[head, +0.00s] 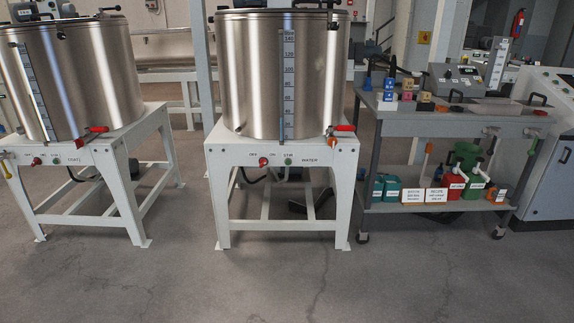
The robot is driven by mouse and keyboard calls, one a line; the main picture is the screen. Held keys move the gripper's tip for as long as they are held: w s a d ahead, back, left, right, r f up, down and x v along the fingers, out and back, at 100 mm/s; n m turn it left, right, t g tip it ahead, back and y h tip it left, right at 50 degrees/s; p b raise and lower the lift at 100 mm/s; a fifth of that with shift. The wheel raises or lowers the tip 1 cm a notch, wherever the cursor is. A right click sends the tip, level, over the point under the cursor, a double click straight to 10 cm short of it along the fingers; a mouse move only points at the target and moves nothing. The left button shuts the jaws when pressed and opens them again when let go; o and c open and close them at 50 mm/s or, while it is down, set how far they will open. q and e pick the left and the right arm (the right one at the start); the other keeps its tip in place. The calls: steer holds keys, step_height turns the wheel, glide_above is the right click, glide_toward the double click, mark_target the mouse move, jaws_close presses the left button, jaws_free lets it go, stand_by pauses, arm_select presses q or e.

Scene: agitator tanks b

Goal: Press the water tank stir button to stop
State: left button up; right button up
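The water tank (255,75) is a tall steel cylinder on a white stand in the middle of the head view. A scale strip runs up its front. The stand's front panel (318,163) reads WATER. On this panel are a red control (263,161) between small OFF and ON marks and a green stir button (289,162) under a small STIR mark. Whether the button is pressed in or lit is too small to tell. A red-handled valve (342,128) sits at the tank's lower right. Neither of my grippers is in view.
A second steel tank (75,85) with similar controls stands at left. A grey wheeled cart (425,124) with blocks, boxes and a green container (466,159) stands at right, beside a control cabinet (543,140). The concrete floor (290,275) in front is clear.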

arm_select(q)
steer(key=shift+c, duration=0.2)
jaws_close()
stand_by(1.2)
